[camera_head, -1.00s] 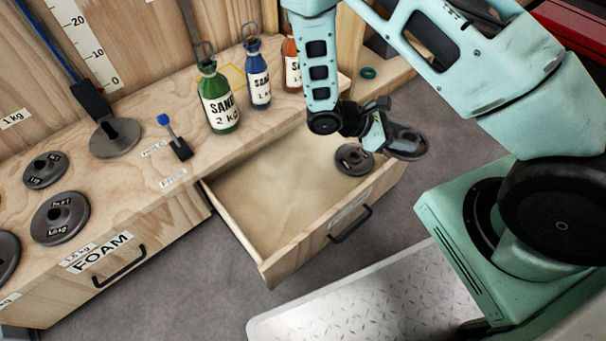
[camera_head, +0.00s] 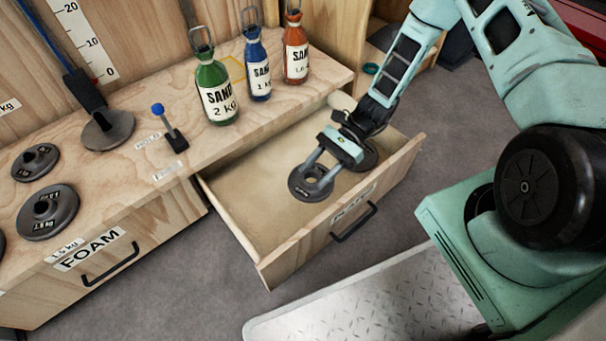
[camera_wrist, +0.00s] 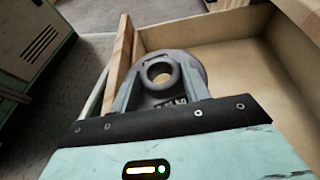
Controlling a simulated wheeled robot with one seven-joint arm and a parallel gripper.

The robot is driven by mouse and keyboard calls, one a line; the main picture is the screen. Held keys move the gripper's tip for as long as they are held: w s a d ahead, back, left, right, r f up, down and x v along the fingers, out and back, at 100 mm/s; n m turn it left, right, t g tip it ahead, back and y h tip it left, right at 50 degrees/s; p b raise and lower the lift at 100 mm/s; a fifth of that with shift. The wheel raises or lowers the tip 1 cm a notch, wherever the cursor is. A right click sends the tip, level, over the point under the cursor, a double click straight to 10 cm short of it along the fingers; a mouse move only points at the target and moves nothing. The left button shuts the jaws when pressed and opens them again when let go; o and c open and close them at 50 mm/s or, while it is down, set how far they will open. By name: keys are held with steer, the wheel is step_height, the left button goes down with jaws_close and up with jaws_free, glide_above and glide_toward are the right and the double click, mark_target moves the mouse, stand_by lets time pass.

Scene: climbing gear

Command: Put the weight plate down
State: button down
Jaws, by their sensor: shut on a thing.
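A dark round weight plate (camera_head: 297,187) with a hole in its middle is held between the fingers of my gripper (camera_head: 318,180). It also shows in the wrist view (camera_wrist: 190,66), between both fingers. My gripper is shut on it, over the open drawer (camera_head: 240,214), near the drawer's front wall. I cannot tell whether the plate touches the drawer floor. Another dark plate (camera_head: 369,158) lies in the right part of the drawer, partly hidden behind my gripper.
The drawer's left part is bare. On the bench stand green (camera_head: 215,92), blue (camera_head: 258,75) and orange (camera_head: 296,52) sand bottles and a blue-knobbed lever (camera_head: 168,128). Several weight plates (camera_head: 47,212) sit at the bench's left. A closed FOAM drawer (camera_head: 110,262) is below.

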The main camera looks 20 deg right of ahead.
mark_target(312, 167)
steer(key=w+f+m+t+b, duration=0.1)
steer(key=w, duration=0.1)
steer(key=w+f+m+t, duration=0.1)
steer(key=f, duration=0.1)
steer(key=shift+w+d+t+y+b, duration=0.1)
steer(key=shift+w+t+y+b, duration=0.3)
steer(key=shift+w+f+m, duration=0.15)
steer(key=shift+f+m, duration=0.15)
steer(key=shift+f, duration=0.05)
step_height(312, 167, down, 9)
steer(key=b, duration=0.6)
steer(key=shift+f, duration=0.1)
steer(key=c, duration=0.7)
jaws_free()
steer(key=shift+f, duration=0.1)
